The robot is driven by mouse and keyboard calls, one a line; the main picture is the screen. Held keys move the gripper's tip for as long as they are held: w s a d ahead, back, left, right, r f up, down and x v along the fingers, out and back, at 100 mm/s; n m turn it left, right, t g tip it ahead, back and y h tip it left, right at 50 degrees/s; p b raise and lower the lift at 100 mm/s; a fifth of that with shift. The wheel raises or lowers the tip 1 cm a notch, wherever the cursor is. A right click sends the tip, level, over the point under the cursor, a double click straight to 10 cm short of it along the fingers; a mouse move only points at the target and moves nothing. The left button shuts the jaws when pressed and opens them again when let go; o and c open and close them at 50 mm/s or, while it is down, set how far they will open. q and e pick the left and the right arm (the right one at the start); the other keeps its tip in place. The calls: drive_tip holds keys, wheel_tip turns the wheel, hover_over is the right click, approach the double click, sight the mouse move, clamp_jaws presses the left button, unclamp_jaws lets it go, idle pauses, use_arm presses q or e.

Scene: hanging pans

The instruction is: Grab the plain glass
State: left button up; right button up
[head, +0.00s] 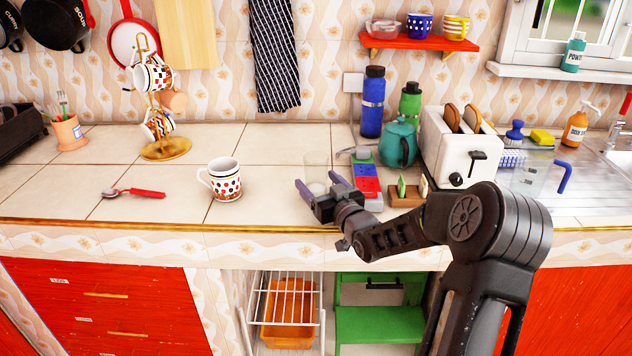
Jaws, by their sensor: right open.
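The plain glass (317,162) is clear and hard to make out. It stands upright on the tiled counter (265,150), right of the patterned mug. My right gripper (317,183) reaches in from the right, its two purple-grey fingers open. The fingers are in front of the glass's lower part and seem to be on either side of it. Whether they touch it cannot be told. The gripper hides part of the glass's base. My left gripper is not in view.
A patterned mug (225,180) stands left of the gripper, and a red-handled spoon (140,193) lies farther left. A red and blue scale-like item (366,177), a teal teapot (397,145) and a white toaster (458,150) crowd the right. The counter between spoon and mug is clear.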

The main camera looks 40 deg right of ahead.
clamp_jaws()
idle(0.8)
